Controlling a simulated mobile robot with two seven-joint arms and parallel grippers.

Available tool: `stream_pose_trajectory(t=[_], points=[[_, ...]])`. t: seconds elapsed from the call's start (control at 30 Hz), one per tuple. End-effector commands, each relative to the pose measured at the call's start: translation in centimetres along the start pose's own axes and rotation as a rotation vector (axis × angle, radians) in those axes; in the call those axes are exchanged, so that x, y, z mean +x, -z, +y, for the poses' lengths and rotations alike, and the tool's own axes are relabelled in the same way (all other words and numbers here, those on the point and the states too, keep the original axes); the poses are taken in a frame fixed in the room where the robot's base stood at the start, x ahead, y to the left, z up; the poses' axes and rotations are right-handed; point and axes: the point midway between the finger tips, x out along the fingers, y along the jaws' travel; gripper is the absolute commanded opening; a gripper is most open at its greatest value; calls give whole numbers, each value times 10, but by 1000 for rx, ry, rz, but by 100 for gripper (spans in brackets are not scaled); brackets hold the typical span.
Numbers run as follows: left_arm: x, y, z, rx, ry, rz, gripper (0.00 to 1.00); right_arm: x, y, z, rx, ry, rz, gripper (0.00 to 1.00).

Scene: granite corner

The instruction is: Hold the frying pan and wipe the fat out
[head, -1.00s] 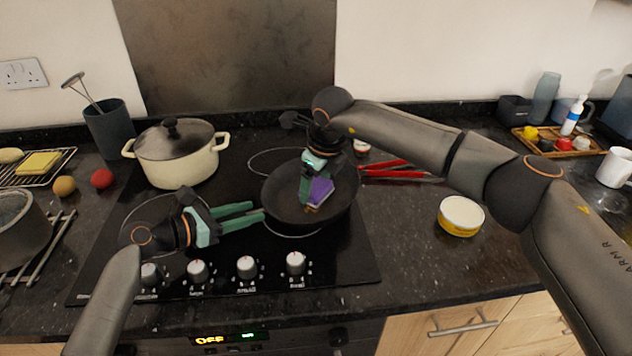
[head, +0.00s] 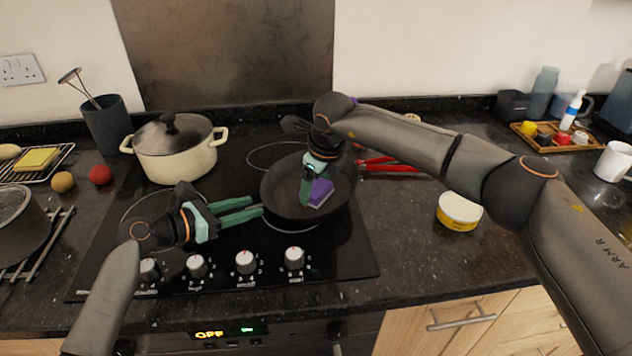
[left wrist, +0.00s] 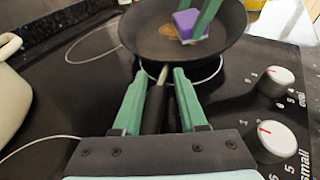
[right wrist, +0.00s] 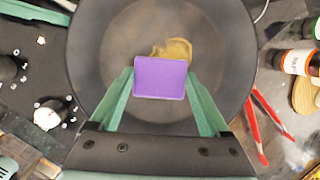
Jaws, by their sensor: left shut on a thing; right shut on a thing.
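The dark frying pan (head: 285,198) sits on the front right of the hob. My left gripper (head: 257,209) is shut on its handle (left wrist: 157,108), which runs between the green fingers in the left wrist view. My right gripper (head: 310,195) is shut on a purple sponge (right wrist: 160,78) inside the pan. The sponge (head: 320,191) is at the pan's floor, right of centre in the head view; I cannot tell how firmly it touches. A yellow-brown patch of fat (right wrist: 176,49) lies on the pan floor just beyond the sponge in the right wrist view.
Red-handled tongs (head: 385,166) lie right of the pan. A yellow tub (head: 459,212) stands on the right counter. Knobs (head: 246,262) line the hob's front. The counter around the tub is clear.

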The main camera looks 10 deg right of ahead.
Motion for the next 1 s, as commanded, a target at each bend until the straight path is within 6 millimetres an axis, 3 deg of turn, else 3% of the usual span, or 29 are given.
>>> stream_pose_trajectory(t=[0.6, 0.8, 1.0], points=[[0, 2, 0, -2, 0, 3, 10, 14, -30, -10, 2, -1, 2, 28], [0, 2, 0, -2, 0, 4, 9, 13, -29, -11, 0, 0, 2, 28], [0, 3, 0, -2, 0, 5, 9, 8, -16, -7, -3, 0, 1, 28]])
